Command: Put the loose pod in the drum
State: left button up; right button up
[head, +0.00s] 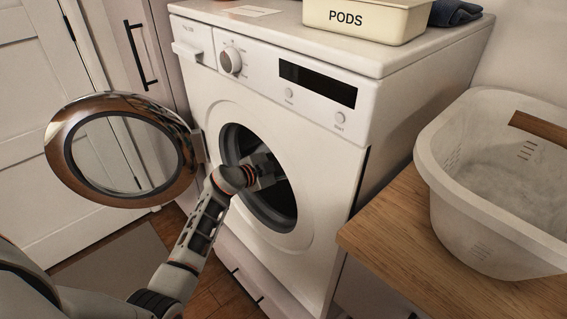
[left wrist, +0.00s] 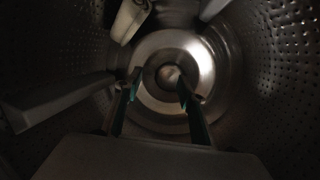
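The washing machine drum (head: 281,206) is open at the front, with its round door swung out to the left. My left arm reaches through the opening, and its fingers are hidden inside the drum in the head view. In the left wrist view my left gripper (left wrist: 158,82) is inside the drum, its two fingers spread apart with nothing visibly held between them. The drum's round hub (left wrist: 168,75) shows behind the fingers. I cannot pick out a loose pod in either view. My right gripper is out of view.
The glass door (head: 66,176) stands left of my arm. A tub marked PODS (head: 366,19) sits on the machine top, near a dark folded cloth (head: 455,12). A white basket (head: 455,205) stands on the wooden counter (head: 395,238). A pale piece (left wrist: 130,20) inside the drum is unclear.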

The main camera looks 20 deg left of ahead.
pick_arm(q)
jog(key=v, duration=1.1)
jog(key=shift+s+r, duration=0.2)
jog(key=shift+s, duration=0.15)
jog(key=shift+s+a, duration=0.1)
jog(key=shift+a, duration=0.05)
